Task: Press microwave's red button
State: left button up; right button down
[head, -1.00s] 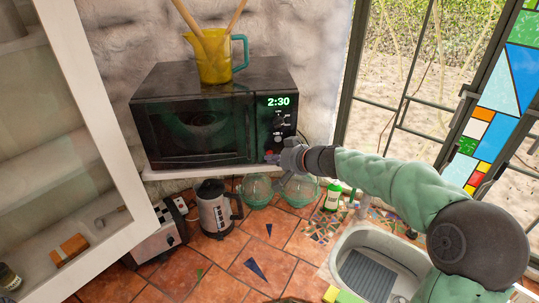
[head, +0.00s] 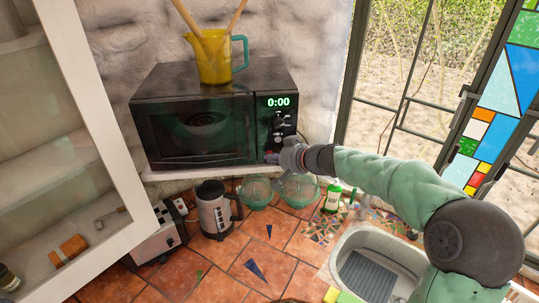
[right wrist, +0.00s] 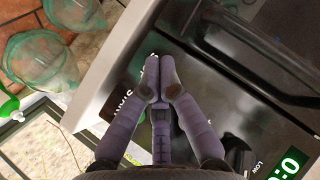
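The black microwave (head: 200,120) stands on a white shelf, and its green display (head: 278,102) reads 0:00. The display also shows at the lower right corner of the right wrist view (right wrist: 290,168). My right gripper (head: 274,156) is at the lower part of the control panel, below the knobs. In the right wrist view its purple fingers (right wrist: 160,80) are closed together with nothing between them, their tips at the panel beside white lettering. Contact cannot be told for sure. The red button is not visible; the fingers may hide it. My left gripper is out of view.
A yellow jug (head: 213,62) with wooden utensils stands on the microwave. Below are green glass bowls (head: 257,192), a kettle (head: 214,212), a toaster (head: 158,238) and a green bottle (head: 333,196).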

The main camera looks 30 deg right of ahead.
dwell(0.6)
jog(key=shift+s+a+b, duration=0.1)
jog(key=shift+s+b, duration=0.1)
jog(key=shift+b, duration=0.1)
jog(key=shift+s+a, duration=0.2)
jog(key=shift+s, duration=0.25)
jog(key=shift+s+a+b, duration=0.3)
jog(key=shift+s+b, duration=0.1)
jog(key=shift+s, duration=0.35)
jog(key=shift+s+a+b, duration=0.35)
jog(key=shift+s+b, duration=0.05)
jog(key=shift+s, duration=0.4)
jog(key=shift+s+a+b, duration=0.3)
jog(key=shift+s+b, duration=0.1)
jog(key=shift+s, duration=0.35)
